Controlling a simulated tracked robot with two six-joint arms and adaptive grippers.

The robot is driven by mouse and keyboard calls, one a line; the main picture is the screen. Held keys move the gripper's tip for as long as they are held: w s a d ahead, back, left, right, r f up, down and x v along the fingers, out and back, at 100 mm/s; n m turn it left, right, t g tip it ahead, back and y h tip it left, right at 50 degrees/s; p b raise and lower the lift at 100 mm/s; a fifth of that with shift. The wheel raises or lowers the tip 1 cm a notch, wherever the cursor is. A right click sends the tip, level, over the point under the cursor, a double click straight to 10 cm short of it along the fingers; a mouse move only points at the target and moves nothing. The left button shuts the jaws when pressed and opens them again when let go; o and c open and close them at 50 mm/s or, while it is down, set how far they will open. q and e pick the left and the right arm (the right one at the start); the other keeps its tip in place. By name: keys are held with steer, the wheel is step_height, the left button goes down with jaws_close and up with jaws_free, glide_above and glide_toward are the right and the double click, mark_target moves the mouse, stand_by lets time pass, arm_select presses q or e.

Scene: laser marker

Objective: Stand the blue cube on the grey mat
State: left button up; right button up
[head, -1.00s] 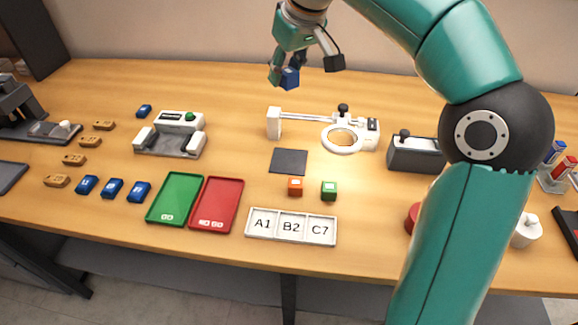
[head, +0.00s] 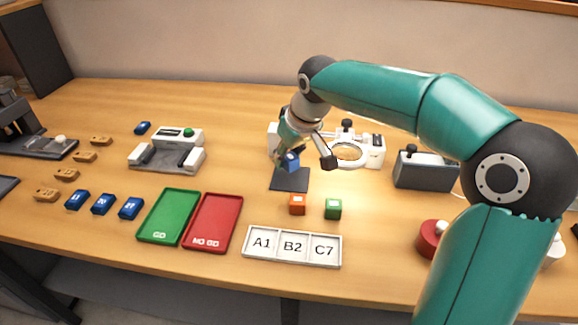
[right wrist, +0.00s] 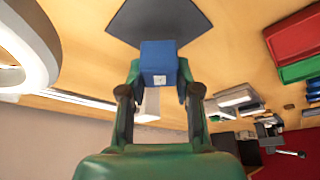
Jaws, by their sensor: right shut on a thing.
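The blue cube (head: 290,163) is held in my right gripper (head: 284,160), over the far part of the grey mat (head: 289,181). In the right wrist view the blue cube (right wrist: 159,64) sits between the two fingers of my right gripper (right wrist: 157,84), with a small white label facing the camera. The dark mat (right wrist: 158,20) shows right beyond it. I cannot tell whether the cube touches the mat. My left gripper is not in view.
An orange cube (head: 297,204) and a green cube (head: 333,209) stand just in front of the mat. A ring-shaped magnifier (head: 347,152) stands close behind on the right. Green (head: 168,216) and red (head: 213,222) trays and a labelled A1-B2-C7 tray (head: 292,247) lie nearer.

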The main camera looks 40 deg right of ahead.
steer(key=shift+f, duration=1.4)
steer(key=o, duration=0.9)
steer(key=shift+f, duration=0.1)
steer(key=shift+c, duration=0.2)
steer(key=p+v, duration=0.1)
steer(key=v, duration=1.1)
steer(key=shift+p, duration=0.3)
